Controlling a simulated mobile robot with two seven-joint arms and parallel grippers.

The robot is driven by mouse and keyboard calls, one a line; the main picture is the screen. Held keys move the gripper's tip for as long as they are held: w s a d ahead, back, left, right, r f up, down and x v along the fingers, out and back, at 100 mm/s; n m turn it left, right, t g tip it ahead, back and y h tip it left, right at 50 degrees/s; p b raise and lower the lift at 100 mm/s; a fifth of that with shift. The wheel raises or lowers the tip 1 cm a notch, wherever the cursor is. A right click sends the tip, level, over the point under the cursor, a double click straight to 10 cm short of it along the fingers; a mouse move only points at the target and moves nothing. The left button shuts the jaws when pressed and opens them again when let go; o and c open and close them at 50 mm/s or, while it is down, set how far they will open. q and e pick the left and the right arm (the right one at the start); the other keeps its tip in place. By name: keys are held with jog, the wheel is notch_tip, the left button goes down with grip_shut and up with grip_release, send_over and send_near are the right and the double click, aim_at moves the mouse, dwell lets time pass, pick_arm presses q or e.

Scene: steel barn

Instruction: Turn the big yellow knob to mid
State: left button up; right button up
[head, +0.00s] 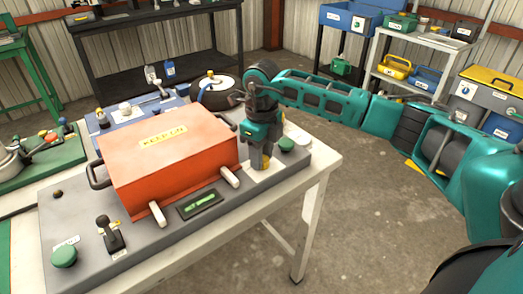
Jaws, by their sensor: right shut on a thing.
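My right gripper (260,164) reaches in from the right and points down at the right end of the grey panel (185,222). It is shut on the big yellow knob (263,161), of which only a little yellow shows between and beside the fingers. The knob's pointer and any marks around it are hidden by the gripper, so I cannot tell its setting. My left gripper is not in view.
An orange-red box (165,160) with a yellow label stands on the panel, close left of my right gripper. A green button (286,144) and a white round part (298,134) sit just right. A black lever (110,235) and green button (64,257) are at front left.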

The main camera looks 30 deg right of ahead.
jog(key=m+p, duration=0.1)
jog(key=m, duration=0.4)
jog(key=shift+m+p, duration=0.3)
dwell(0.4)
jog(key=o, duration=1)
jog(key=shift+o, duration=0.2)
notch_tip(320, 180, up, 13)
jog(key=shift+f, duration=0.1)
